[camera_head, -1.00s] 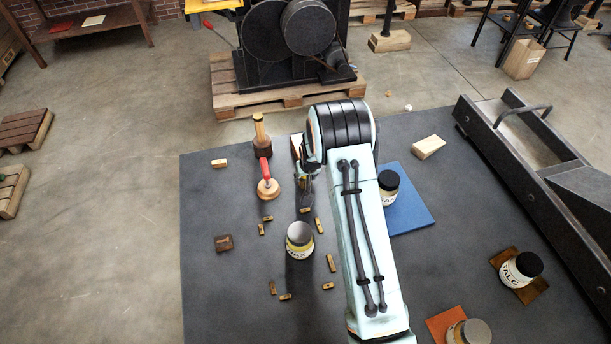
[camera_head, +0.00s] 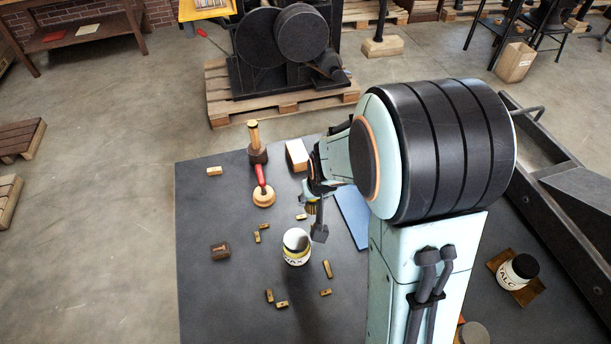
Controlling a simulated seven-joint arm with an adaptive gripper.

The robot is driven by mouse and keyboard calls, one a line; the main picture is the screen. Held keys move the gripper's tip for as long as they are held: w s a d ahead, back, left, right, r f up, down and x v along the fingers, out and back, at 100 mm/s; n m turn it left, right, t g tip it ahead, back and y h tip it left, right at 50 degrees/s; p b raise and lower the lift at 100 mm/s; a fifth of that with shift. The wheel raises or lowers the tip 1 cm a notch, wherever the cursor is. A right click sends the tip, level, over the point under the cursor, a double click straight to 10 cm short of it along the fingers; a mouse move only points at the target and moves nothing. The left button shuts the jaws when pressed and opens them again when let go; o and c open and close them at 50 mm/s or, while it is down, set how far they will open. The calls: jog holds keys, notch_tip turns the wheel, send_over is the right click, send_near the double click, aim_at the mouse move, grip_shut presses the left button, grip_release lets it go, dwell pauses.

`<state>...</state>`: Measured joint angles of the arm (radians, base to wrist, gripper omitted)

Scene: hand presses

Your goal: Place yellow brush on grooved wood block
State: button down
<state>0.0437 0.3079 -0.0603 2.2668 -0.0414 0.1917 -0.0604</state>
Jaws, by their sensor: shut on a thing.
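My gripper (camera_head: 318,222) hangs below my wrist near the middle of the mat, just above and right of the WAX jar in the picture. A small yellow part (camera_head: 311,208), which looks like the yellow brush, shows at its fingers; the gripper is shut on it. Most of the brush is hidden or too small to make out. A dark brown block (camera_head: 219,251) lies on the mat at the left. I cannot tell which block is grooved.
The WAX jar (camera_head: 296,247) stands among several small brass-coloured pieces. A red-handled round tool (camera_head: 262,192) and a mallet (camera_head: 256,146) stand behind it. A blue sheet (camera_head: 352,214) and a TALC jar (camera_head: 519,270) are on the right. My arm hides much of the right side.

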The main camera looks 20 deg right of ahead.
jog(key=w+r+n, duration=0.2)
jog(key=w+r, duration=0.1)
jog(key=w, duration=0.1)
jog(key=y, duration=0.1)
send_over(298, 155)
jog(key=s, duration=0.2)
notch_tip(298, 155, down, 7)
jog(key=shift+d+f, duration=0.15)
jog(key=shift+f, duration=0.05)
jog(key=shift+w+f, duration=0.3)
jog(key=shift+f, duration=1.65)
jog(key=c, duration=0.8)
grip_release()
jog(key=shift+f, duration=0.15)
jog(key=shift+o, duration=0.2)
